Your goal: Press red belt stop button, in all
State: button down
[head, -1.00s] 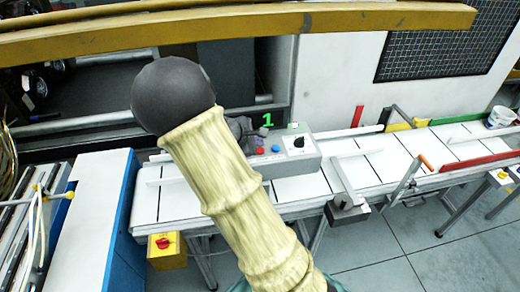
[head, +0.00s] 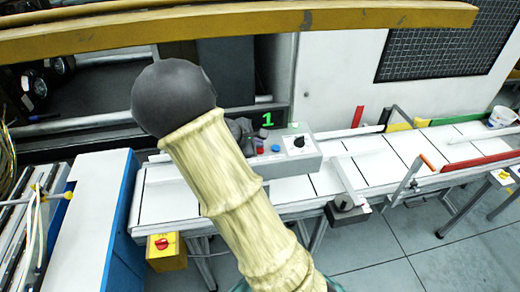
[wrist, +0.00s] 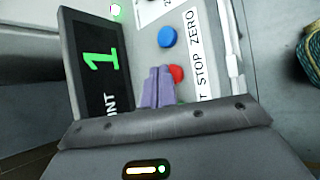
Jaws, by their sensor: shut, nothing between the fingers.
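The red button (wrist: 176,73) is on the grey control box, beside a printed label reading "T STOP ZERO". In the wrist view my gripper (wrist: 158,72) has its two purple-grey fingers shut together, with the tips just left of the red button and covering part of its edge. I cannot tell whether they touch it. The blue button (wrist: 167,37) is above it in that view. In the head view the red button (head: 260,151) shows small on the control box (head: 300,163), next to my dark gripper, which is partly hidden behind my arm.
A display with a green 1 (wrist: 101,60) stands close left of the fingers in the wrist view. The box carries a black knob (head: 298,142). A white conveyor (head: 375,165) runs beneath. A yellow box (head: 166,252) with a red knob hangs below. A yellow beam (head: 240,30) crosses above.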

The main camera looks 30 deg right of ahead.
jog(key=shift+f+b, duration=0.5)
jog(key=shift+b, duration=0.05)
dwell(0.5)
dwell(0.4)
jog(key=shift+r+p, duration=0.8)
jog(key=shift+r, duration=0.15)
notch_tip(320, 180, up, 5)
jog(key=p, duration=0.4)
dwell(0.6)
